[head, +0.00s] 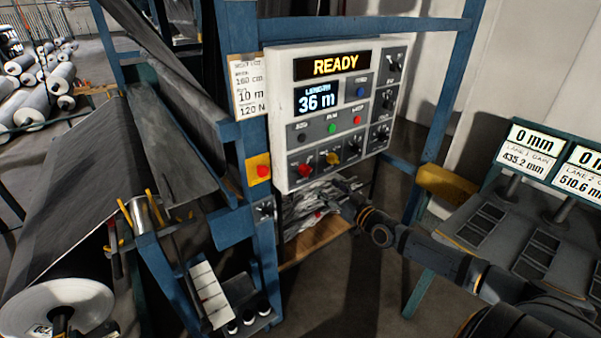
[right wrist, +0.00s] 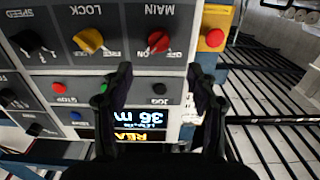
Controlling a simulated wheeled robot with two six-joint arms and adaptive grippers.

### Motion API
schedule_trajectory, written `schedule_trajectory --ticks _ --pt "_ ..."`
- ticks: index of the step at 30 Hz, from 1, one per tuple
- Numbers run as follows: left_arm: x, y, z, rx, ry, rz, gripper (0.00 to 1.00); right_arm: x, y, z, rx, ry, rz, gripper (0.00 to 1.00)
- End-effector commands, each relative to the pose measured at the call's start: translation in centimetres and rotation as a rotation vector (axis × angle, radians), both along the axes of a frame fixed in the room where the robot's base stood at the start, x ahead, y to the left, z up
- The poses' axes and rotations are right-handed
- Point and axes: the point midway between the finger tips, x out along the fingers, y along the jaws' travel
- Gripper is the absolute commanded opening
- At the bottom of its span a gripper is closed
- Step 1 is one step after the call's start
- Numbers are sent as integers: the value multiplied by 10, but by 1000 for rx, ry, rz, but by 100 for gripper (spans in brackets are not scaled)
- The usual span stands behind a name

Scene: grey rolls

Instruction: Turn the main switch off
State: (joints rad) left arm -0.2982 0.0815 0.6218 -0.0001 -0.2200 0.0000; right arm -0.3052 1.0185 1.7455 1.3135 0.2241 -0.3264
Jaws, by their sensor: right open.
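The control panel (head: 285,120) is a white box on a blue frame, with a lit READY display. The main switch (head: 305,170) is a red knob at its lower left; in the right wrist view the same red knob (right wrist: 158,41) sits under an upside-down MAIN label. Its exact setting is too small to tell. My right gripper (head: 346,190) is low in front of the panel's lower edge. In the right wrist view my right gripper (right wrist: 160,80) is open and empty, its fingertips to either side of the knob's line, apart from it. My left gripper is not in view.
A yellow LOCK knob (right wrist: 89,41) sits beside the main switch. A red button on a yellow plate (head: 260,170) is left of the panel. A fabric roll (head: 60,305) is at lower left, and a bench with gauges (head: 535,150) stands at right.

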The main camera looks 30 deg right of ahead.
Motion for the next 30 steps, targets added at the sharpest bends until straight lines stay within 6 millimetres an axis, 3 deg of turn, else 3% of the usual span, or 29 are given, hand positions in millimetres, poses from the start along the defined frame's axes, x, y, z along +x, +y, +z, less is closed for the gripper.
schedule_trajectory --ticks 9,16,21,30 --pt "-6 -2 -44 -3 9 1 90 53 4 -5 7 -7 -1 59" --pt "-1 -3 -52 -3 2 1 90 88 5 -1 4 -2 -5 59" --pt "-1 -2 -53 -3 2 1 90 99 7 -1 1 0 -1 59" --pt "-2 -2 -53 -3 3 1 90 101 8 -1 1 2 0 56"
